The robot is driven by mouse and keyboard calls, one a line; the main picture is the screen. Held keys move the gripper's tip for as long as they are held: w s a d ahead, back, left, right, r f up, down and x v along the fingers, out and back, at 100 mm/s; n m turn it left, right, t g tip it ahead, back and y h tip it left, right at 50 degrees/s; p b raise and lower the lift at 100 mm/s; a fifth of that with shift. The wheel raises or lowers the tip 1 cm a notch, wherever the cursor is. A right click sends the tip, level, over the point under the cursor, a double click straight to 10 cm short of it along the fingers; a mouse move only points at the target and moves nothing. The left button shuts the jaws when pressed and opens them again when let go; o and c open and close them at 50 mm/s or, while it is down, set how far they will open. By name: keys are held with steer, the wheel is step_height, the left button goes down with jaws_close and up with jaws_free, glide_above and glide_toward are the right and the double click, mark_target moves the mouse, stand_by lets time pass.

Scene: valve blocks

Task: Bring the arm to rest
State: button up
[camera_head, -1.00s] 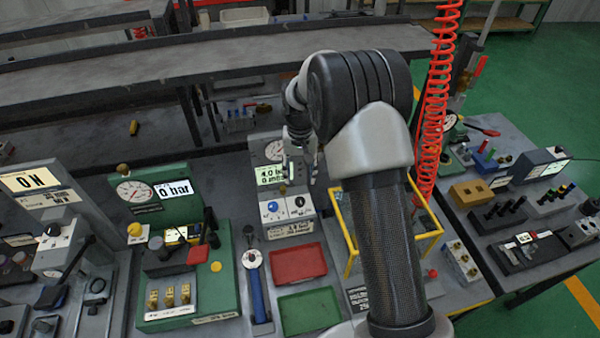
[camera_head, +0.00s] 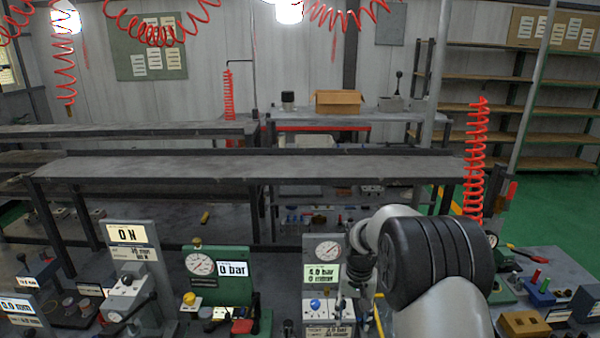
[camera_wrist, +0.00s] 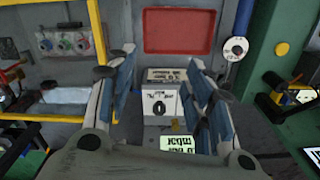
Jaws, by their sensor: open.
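My arm rises at the right of centre in the head view, and its dark elbow and grey link hide part of the bench. My gripper (camera_wrist: 160,78) shows in the wrist view with its two blue-padded fingers spread wide and nothing between them. Past the fingers stands a white control box (camera_wrist: 162,104) with a black knob, and a lit display (camera_wrist: 177,146) reads upside down there. The fingertips are hard to make out in the head view.
A red tray (camera_wrist: 187,31) lies beyond the control box, and a yellow frame (camera_wrist: 97,38) stands to the left in the wrist view. A green gauge unit (camera_head: 217,275) stands left of the arm. A long empty grey bench (camera_head: 250,170) runs behind.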

steer(key=s+r+n+t+b, duration=0.1)
steer(key=s+r, duration=0.5)
steer(key=r, duration=0.2)
steer(key=s+r+t+b, duration=0.1)
steer(key=s+r+b, duration=0.1)
steer(key=s+r, duration=0.45)
steer(key=s+r+n+t+b, duration=0.1)
steer(key=s+t+b, duration=0.1)
steer(key=s, duration=1.8)
steer(key=shift+s+n+t+b, duration=0.3)
steer(key=shift+s+b, duration=0.05)
steer(key=shift+b, duration=0.25)
steer(key=shift+w, duration=0.1)
